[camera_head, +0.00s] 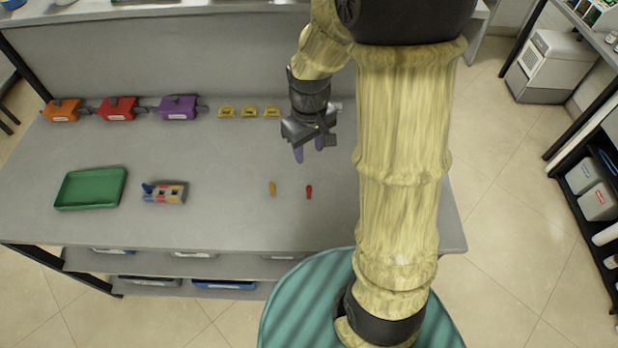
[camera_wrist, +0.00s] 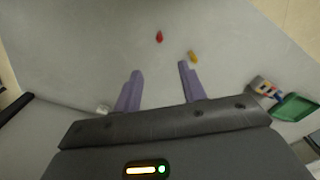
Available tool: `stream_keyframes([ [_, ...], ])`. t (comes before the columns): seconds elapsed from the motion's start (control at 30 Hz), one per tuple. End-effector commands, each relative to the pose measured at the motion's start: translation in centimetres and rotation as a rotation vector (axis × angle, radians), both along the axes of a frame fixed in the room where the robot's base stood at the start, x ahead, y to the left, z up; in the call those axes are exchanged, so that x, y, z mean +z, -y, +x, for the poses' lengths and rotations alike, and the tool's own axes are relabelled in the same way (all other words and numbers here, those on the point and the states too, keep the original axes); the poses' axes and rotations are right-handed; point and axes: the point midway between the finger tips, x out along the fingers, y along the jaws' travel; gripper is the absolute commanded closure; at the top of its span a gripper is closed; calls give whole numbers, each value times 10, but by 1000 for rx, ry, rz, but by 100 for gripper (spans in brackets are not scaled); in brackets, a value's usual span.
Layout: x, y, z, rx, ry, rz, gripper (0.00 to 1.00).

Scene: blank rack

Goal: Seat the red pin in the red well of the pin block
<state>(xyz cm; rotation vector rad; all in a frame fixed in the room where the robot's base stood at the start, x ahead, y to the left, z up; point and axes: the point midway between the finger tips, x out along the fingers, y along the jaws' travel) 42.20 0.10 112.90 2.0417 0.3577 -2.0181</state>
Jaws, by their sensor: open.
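The red pin (camera_head: 309,191) lies on the grey bench, right of a yellow-orange pin (camera_head: 272,188). In the wrist view the red pin (camera_wrist: 159,37) is ahead of the fingers, beside the yellow-orange pin (camera_wrist: 193,56). The pin block (camera_head: 164,193) is left of the pins, with coloured sections and a blue piece at its left end; its red well is too small to make out clearly. It also shows at the right of the wrist view (camera_wrist: 265,88). My gripper (camera_head: 309,152) is open and empty above the bench, behind the red pin, with purple fingers (camera_wrist: 158,82).
A green tray (camera_head: 91,205) sits left of the block. Orange (camera_head: 62,110), red (camera_head: 118,108) and purple (camera_head: 179,107) bins line the back, with several small yellow items (camera_head: 249,112) beside them. The bench between block and pins is clear.

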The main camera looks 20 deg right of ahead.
Motion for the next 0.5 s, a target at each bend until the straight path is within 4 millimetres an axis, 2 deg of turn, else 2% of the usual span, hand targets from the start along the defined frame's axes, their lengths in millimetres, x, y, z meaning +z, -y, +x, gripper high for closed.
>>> stream_keyframes([
  [0.07,7,-1,3,14,-11,0,59],
  [0.5,-1,-1,3,19,-15,0,59],
])
